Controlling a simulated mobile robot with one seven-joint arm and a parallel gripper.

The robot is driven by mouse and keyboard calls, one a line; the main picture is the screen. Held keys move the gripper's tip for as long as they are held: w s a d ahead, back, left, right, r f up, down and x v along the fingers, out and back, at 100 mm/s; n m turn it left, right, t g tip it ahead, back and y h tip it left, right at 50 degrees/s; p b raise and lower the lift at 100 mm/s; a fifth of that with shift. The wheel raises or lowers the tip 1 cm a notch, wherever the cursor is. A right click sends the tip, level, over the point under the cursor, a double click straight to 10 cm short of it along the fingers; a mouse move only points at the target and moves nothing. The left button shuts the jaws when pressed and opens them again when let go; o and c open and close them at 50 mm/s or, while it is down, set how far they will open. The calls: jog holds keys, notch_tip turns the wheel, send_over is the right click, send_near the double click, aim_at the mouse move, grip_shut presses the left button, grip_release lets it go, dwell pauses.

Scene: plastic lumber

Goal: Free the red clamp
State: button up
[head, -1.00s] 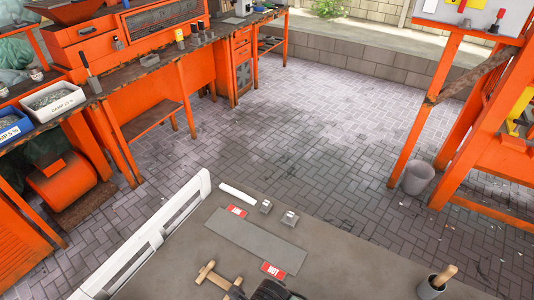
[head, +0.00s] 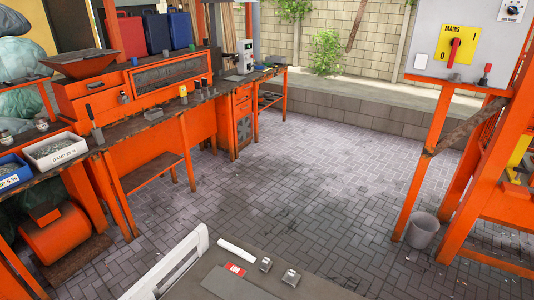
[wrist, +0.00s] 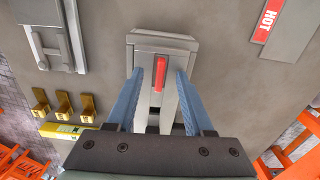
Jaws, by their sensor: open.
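In the wrist view, the red clamp shows as a red lever (wrist: 160,72) on a grey metal base (wrist: 163,43) fixed to the grey table. My gripper (wrist: 161,76) is open. Its two blue fingers point at the base, one on each side of the red lever. I see a gap between each finger and the lever, and cannot tell whether the fingers touch the base. The near part of the base is partly hidden by my gripper body. The head view does not show the clamp or my gripper.
In the wrist view, a metal latch (wrist: 55,42) lies left, with brass hooks (wrist: 63,104) below it and a red HOT label (wrist: 268,20) at right.

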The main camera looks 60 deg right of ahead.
notch_tip(320, 180, up, 7)
jog(key=p, duration=0.7)
jog(key=shift+r+p, duration=0.1)
jog(key=shift+p, duration=0.2)
